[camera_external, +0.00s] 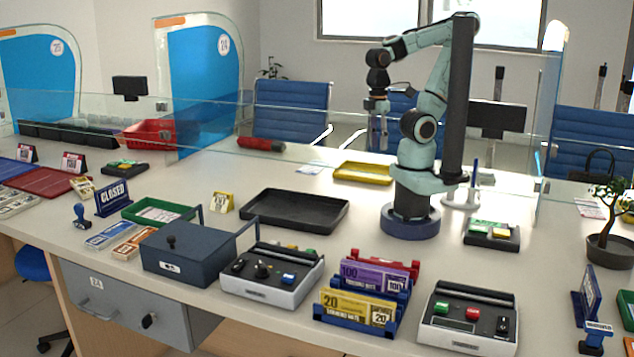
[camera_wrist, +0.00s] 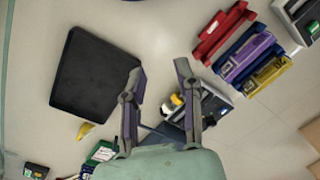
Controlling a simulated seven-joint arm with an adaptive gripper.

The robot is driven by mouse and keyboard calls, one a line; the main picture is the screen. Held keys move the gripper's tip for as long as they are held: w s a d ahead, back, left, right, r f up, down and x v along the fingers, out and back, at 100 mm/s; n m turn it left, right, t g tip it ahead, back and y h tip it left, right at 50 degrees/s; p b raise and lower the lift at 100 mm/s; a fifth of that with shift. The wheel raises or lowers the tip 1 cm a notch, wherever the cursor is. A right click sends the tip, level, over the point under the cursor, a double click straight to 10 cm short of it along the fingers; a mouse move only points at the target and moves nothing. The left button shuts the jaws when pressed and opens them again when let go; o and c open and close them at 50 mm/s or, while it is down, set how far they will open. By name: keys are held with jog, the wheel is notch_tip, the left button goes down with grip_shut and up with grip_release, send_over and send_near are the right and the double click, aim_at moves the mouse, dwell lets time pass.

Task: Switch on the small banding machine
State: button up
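Two light-grey and black machines stand at the counter's front; I cannot tell for certain which is the small banding machine. The left machine (camera_external: 270,275) has a black switch, a black knob and a blue button on its sloped face. The right machine (camera_external: 468,320) has green and red buttons, a small display and a black switch. In the wrist view the left machine (camera_wrist: 216,103) is partly hidden behind a finger, and the right machine (camera_wrist: 299,18) is at the top right corner. My gripper (camera_external: 379,108) is open, empty and high above the counter; it also shows in the wrist view (camera_wrist: 157,68).
A dark-blue cash box (camera_external: 188,252) stands left of the left machine. Banknote racks (camera_external: 358,318) stand between the machines. A black tray (camera_external: 295,210) lies behind the left machine. A glass screen (camera_external: 300,140) runs along the counter behind. Bare counter lies before my base.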

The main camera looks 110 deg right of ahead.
jog(key=shift+w, duration=0.15)
grip_shut()
jog(key=w+a+r+n+t+y, duration=0.1)
jog(key=w+a+r+n+t, duration=0.15)
jog(key=w, duration=0.65)
jog(key=w+a+r+n+t+y, duration=0.1)
jog(key=w+r+n+t+y, duration=0.15)
jog(key=w, duration=0.65)
jog(key=w+a+r+n+t, duration=0.2)
jog(key=w+n, duration=0.2)
jog(key=w, duration=0.5)
jog(key=w+d+f+g, duration=0.1)
jog(key=w+f, duration=0.1)
jog(key=f, duration=0.4)
jog(key=w+f+m, duration=0.1)
jog(key=w+f, duration=0.2)
jog(key=f, duration=0.4)
jog(key=shift+w+d+g+y, duration=0.35)
jog(key=shift+d+g, duration=0.05)
